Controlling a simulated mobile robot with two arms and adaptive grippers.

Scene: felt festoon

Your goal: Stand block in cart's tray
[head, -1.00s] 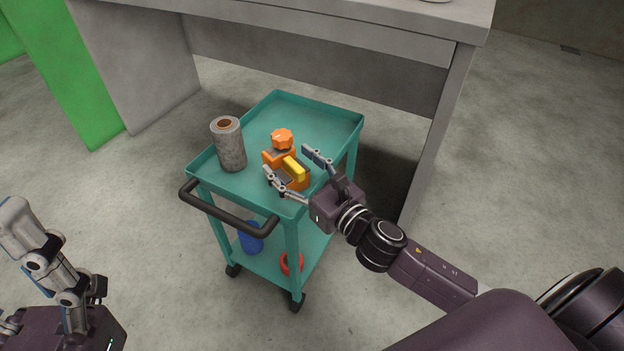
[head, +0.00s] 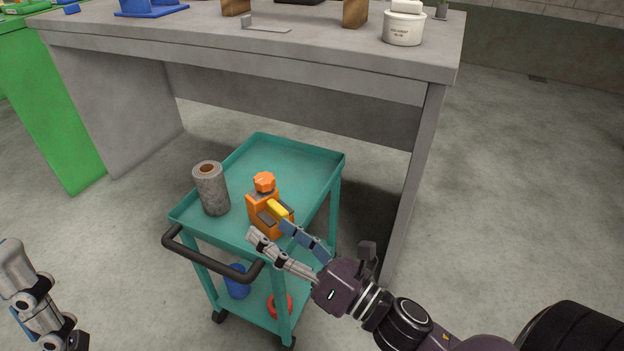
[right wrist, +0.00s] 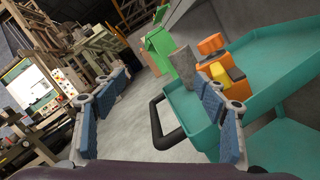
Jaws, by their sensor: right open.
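The teal cart (head: 310,165) stands before the grey workbench. In its tray is an upright orange block-like piece (head: 254,217) with dark grey parts and a yellow block (head: 279,210) at its front. An orange faceted knob (head: 264,182) shows above them. They also show in the right wrist view, with the yellow block (right wrist: 236,74) beside the orange part. I cannot tell how these pieces join. My right gripper (head: 271,231) is open and empty at the tray's front edge, close before them. My left gripper (head: 38,300) is cut off at the lower left.
A grey felt roll (head: 211,190) stands at the tray's left side. The cart's black handle (head: 205,256) is at the front left. A blue item (head: 237,282) and a red ring (head: 280,305) are on the lower shelf. The tray's back is clear. The workbench (head: 250,50) rises behind.

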